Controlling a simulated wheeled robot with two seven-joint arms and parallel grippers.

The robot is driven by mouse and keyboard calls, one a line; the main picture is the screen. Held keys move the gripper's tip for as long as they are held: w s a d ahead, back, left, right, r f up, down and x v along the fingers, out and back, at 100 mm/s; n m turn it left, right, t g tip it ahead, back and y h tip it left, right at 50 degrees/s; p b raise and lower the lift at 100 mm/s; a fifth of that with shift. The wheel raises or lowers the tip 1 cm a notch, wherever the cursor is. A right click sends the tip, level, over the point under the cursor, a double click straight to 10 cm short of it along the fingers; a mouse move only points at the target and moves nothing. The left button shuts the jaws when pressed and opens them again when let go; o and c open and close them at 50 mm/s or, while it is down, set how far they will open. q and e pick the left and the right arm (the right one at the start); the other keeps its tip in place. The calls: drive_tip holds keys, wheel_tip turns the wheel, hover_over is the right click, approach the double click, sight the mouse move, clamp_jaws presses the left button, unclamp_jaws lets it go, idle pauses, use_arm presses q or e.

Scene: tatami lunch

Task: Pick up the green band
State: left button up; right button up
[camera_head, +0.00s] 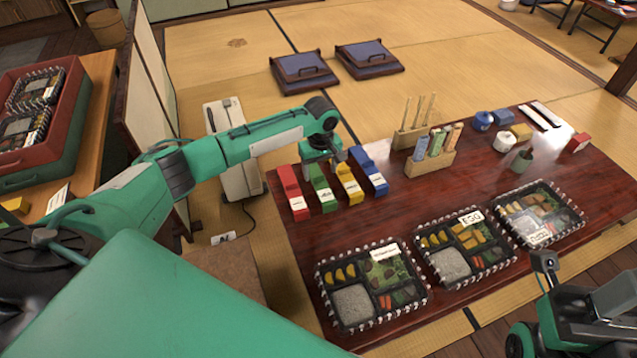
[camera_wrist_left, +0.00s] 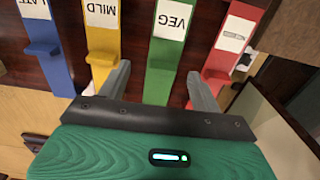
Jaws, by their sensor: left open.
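The green band (camera_head: 323,188) lies on the dark red table between the red band (camera_head: 292,192) and the yellow band (camera_head: 350,184). In the left wrist view the green band (camera_wrist_left: 165,55) carries a white label reading VEG and runs between my fingertips. My left gripper (camera_wrist_left: 152,85) is open above it, one finger over the yellow band (camera_wrist_left: 102,45), the other by the red band (camera_wrist_left: 225,55). In the head view my left gripper (camera_head: 322,160) hangs over the far ends of the bands. My right gripper (camera_head: 545,270) is at the lower right; its jaws are unclear.
A blue band (camera_head: 369,170) lies right of the yellow one. Three filled bento boxes with dark rims (camera_head: 347,325) line the table's near side. A wooden holder (camera_head: 429,163) with rolled items stands right of the bands. Bare table (camera_head: 330,233) lies between bands and boxes.

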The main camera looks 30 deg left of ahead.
sight(318, 176)
use_arm(q)
drive_tip(key=f+b, duration=0.2)
drive_tip(key=f, duration=0.1)
drive_tip(key=shift+a+f, duration=0.25)
drive_tip(key=shift+a, duration=0.15)
drive_tip(key=shift+f+b, duration=0.6)
drive_tip(key=shift+f, duration=0.15)
drive_tip(key=shift+d, duration=0.1)
drive_tip(key=shift+c, duration=0.3)
drive_tip(key=c, duration=0.7)
